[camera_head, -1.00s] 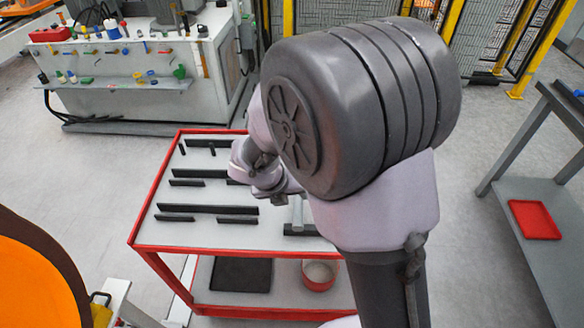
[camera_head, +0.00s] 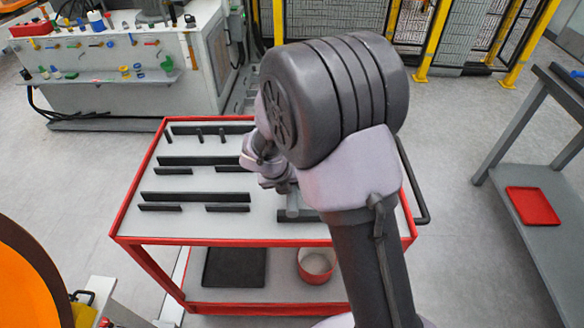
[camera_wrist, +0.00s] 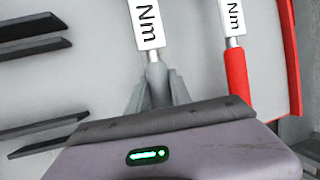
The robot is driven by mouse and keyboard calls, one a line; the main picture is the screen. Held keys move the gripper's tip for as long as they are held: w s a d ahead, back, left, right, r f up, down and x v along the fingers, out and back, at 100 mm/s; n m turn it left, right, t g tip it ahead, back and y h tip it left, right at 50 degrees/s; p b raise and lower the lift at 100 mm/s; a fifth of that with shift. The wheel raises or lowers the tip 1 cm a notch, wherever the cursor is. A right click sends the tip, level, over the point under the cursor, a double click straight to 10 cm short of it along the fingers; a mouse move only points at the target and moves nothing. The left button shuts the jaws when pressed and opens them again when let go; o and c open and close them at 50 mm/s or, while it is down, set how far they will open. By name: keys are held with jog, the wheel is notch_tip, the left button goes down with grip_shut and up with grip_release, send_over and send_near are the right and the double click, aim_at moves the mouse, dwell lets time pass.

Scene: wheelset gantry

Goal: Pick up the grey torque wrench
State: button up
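The grey torque wrench (camera_wrist: 156,76) shows in the wrist view, with a white "Nm" label (camera_wrist: 149,22) on its upper part. My gripper (camera_wrist: 157,92) is at its grey handle, one finger on each side. I cannot tell whether the fingers press on it. In the head view a grey handle end (camera_head: 292,206) shows below my wrist, over the trolley top. My arm hides most of the gripper and the rest of the wrench there.
A red-handled torque wrench (camera_wrist: 237,82) lies to the right. The red-rimmed trolley (camera_head: 205,241) has several dark upright strips (camera_head: 195,196) on its top. Its lower shelf holds a black mat (camera_head: 235,267) and a red round container (camera_head: 317,264). A side table with a red tray (camera_head: 532,206) stands at right.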

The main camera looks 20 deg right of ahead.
grip_shut()
